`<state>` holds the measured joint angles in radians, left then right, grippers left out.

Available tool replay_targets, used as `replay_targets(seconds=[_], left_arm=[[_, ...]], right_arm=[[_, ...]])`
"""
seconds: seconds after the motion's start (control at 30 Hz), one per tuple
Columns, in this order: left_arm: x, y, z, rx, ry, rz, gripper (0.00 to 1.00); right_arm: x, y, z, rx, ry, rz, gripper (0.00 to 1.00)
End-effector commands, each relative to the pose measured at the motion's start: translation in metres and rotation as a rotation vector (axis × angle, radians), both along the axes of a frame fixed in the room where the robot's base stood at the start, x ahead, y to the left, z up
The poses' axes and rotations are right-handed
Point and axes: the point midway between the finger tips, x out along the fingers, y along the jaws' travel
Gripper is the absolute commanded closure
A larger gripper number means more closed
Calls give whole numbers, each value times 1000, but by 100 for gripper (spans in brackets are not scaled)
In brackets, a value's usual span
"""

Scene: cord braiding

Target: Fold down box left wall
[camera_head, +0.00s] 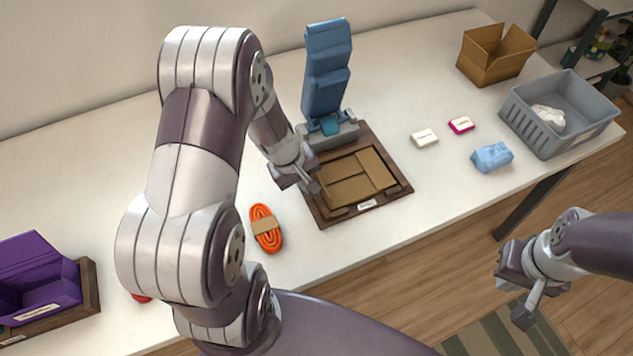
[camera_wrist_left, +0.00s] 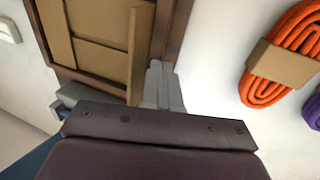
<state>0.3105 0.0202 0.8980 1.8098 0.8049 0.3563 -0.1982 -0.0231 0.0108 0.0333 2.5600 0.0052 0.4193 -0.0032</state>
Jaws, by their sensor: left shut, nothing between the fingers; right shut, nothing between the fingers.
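The cardboard box (camera_head: 352,182) lies in a dark wooden frame (camera_head: 397,191) with a label on its front edge. Several of its panels look folded down flat. The box (camera_wrist_left: 95,20) also shows in the left wrist view, where a narrow cardboard wall (camera_wrist_left: 138,50) stands tilted up along one side. My left gripper (camera_head: 312,186) is shut and empty at the box's left side, and its fingers (camera_wrist_left: 160,75) are close beside that wall. I cannot tell whether they touch it. My right gripper (camera_head: 524,312) is shut and empty, off the table's front edge at right.
A blue padded stand (camera_head: 327,70) rises behind the frame. An orange cord bundle (camera_head: 266,228) lies left of it, and a purple box (camera_head: 38,275) stands far left. Small packets, a grey crate (camera_head: 545,132) and an open carton (camera_head: 495,55) are at right.

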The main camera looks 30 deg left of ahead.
Motion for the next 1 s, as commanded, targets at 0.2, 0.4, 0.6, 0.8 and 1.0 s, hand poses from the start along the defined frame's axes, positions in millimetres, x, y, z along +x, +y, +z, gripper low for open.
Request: replay_targets(seconds=[0.2,0.4,0.6,0.8,1.0], left_arm=[[0,0,0,0,0,0,100],[0,0,0,0,0,0,100],[1,-1,0,0,0,-1,100],[8,-7,1,0,0,-1,100],[11,-9,0,0,0,0,100]], right_arm=[[0,0,0,0,0,0,100],[0,0,0,0,0,0,100],[0,0,0,0,0,0,100],[0,0,3,0,0,0,100],[0,0,2,0,0,0,100]])
